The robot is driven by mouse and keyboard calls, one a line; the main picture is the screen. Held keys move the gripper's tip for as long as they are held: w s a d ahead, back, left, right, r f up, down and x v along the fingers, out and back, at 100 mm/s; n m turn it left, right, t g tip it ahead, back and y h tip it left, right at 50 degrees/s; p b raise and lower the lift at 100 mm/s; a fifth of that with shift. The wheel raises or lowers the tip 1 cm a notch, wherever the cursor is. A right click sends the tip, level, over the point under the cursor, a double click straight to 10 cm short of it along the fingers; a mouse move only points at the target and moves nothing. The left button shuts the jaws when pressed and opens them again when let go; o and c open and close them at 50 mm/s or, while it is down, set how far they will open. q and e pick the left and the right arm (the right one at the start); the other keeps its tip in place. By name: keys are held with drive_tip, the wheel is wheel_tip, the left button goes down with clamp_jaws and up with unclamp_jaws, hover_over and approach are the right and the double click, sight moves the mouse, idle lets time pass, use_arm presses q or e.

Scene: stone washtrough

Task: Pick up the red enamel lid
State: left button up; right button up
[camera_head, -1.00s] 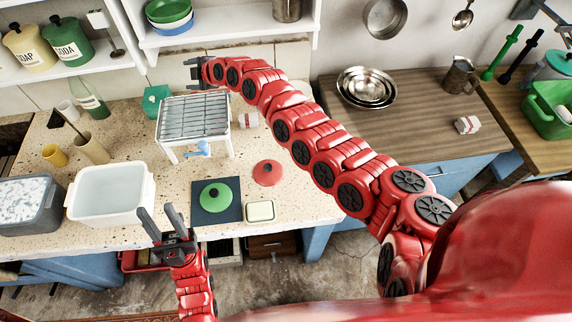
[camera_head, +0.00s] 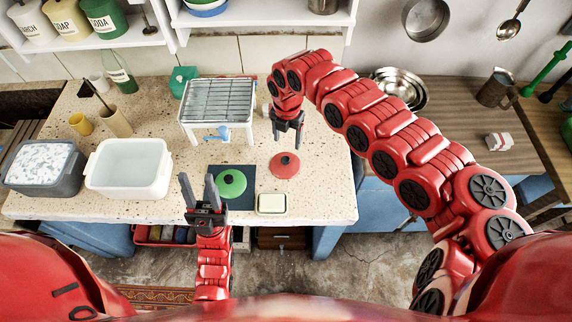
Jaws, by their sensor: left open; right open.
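The red enamel lid (camera_head: 285,165) lies flat on the speckled stone counter, with a small dark knob on top. My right gripper (camera_head: 287,140) is open and empty, pointing down just behind the lid in the picture; I cannot tell its exact height above the counter. My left gripper (camera_head: 200,190) is open and empty at the counter's front edge, left of the lid and in front of the dark mat. A green lid (camera_head: 231,184) with a dark knob lies on the dark mat (camera_head: 245,205), left of the red lid.
A small cream dish (camera_head: 272,204) sits just in front of the red lid. A metal rack (camera_head: 218,100) on white legs stands behind left. A white basin (camera_head: 128,168) and a grey tub (camera_head: 45,168) stand left. Metal bowls (camera_head: 410,85) are right.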

sight(286, 159)
wheel_tip(286, 159, down, 4)
drive_tip(key=shift+s+a+p, duration=0.1)
drive_tip(key=shift+p, duration=0.4)
drive_tip(key=shift+f+p, duration=0.25)
drive_tip(key=shift+p, duration=0.05)
drive_tip(key=f, duration=0.1)
drive_tip(key=f+p, duration=0.1)
drive_tip(key=f, duration=0.2)
drive_tip(key=shift+s+a+f+p, duration=0.15)
drive_tip(key=shift+s+a+p, duration=0.1)
drive_tip(key=shift+s+p, duration=0.05)
drive_tip(key=shift+d+f, duration=0.1)
drive_tip(key=shift+f, duration=0.15)
clamp_jaws()
